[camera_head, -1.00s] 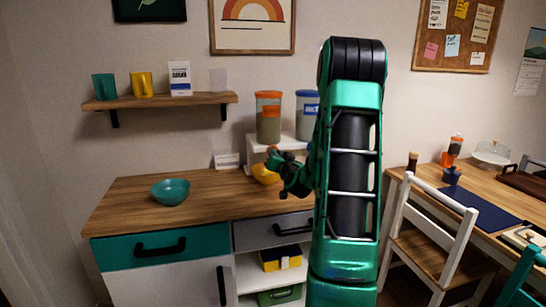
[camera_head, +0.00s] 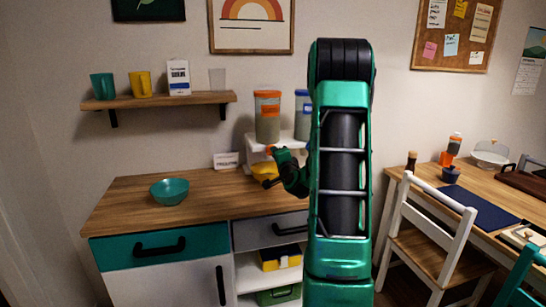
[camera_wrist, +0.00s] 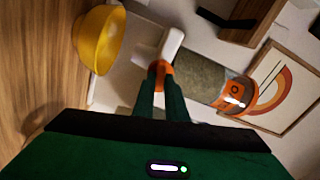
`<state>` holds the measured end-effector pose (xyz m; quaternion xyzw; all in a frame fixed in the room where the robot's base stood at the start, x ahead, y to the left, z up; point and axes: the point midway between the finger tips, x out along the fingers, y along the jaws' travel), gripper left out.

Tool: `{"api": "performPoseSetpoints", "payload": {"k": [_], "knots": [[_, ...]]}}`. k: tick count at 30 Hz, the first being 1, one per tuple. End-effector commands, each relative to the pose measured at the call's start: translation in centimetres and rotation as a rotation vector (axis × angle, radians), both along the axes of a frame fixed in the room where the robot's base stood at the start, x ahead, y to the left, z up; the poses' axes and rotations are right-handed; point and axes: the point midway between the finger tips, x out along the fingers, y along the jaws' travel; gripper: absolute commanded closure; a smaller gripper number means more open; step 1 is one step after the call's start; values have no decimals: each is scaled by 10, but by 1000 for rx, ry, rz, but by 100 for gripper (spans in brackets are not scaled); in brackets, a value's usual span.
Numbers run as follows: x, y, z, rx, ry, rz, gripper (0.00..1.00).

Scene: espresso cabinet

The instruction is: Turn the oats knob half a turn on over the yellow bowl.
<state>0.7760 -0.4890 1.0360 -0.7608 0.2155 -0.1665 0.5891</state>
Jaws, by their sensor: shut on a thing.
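The oats dispenser (camera_head: 268,120) is a clear canister with an orange lid and grey-green contents, standing on a white stand at the back of the counter. It lies tilted across the wrist view (camera_wrist: 200,80). The orange knob (camera_wrist: 160,68) is at its lower end, and my gripper (camera_wrist: 161,80) is shut on it. In the head view my gripper (camera_head: 276,154) is in front of the stand, and the knob is mostly hidden there. The yellow bowl (camera_head: 262,168) stands below, partly hidden by my gripper. The bowl shows at upper left in the wrist view (camera_wrist: 92,40).
A second canister with a blue lid (camera_head: 302,112) stands right of the oats, partly behind my arm. A teal bowl (camera_head: 169,191) sits at the counter's left. A small white label card (camera_head: 227,160) stands near the stand. The counter's middle is clear.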

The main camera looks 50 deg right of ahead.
Motion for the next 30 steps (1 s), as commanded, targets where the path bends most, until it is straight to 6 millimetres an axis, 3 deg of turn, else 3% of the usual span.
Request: {"api": "performPoseSetpoints", "payload": {"k": [12,30], "knots": [[3,5,-2,188,-112,9,100],[3,5,-2,222,-132,10,100]]}}
